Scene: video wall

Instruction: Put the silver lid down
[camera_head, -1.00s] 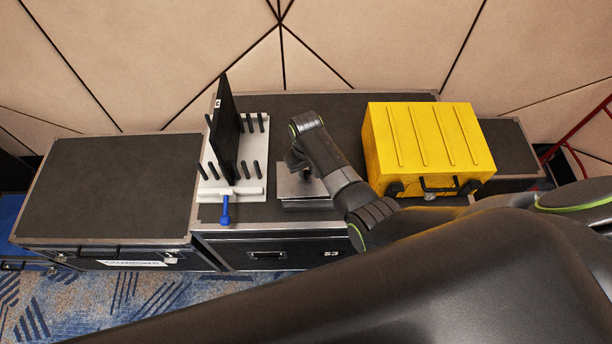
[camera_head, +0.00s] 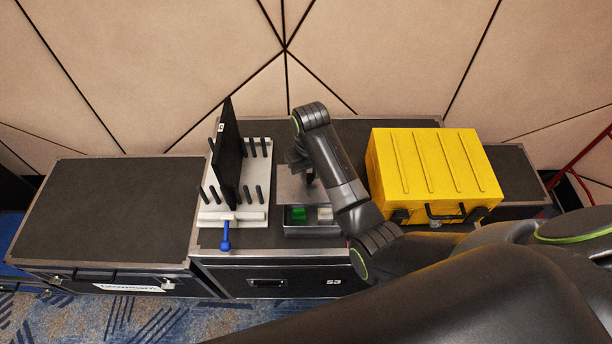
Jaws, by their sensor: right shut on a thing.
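The silver lid (camera_head: 291,184) is a flat grey plate held at the back of the silver box (camera_head: 312,231). The box's front part is uncovered and shows a green item (camera_head: 299,214) and a whitish item (camera_head: 325,213) inside. My right gripper (camera_head: 308,179) is shut on the lid from above, and my wrist partly hides both. Whether the lid rests on the box's rear or hangs above it, I cannot tell. My left gripper is not in view.
A white pegged rack (camera_head: 233,215) holding a black panel (camera_head: 228,155) stands left of the box, with a blue-handled tool (camera_head: 225,238) at its front. A yellow case (camera_head: 433,170) stands to the right. The left black case top (camera_head: 110,205) is clear.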

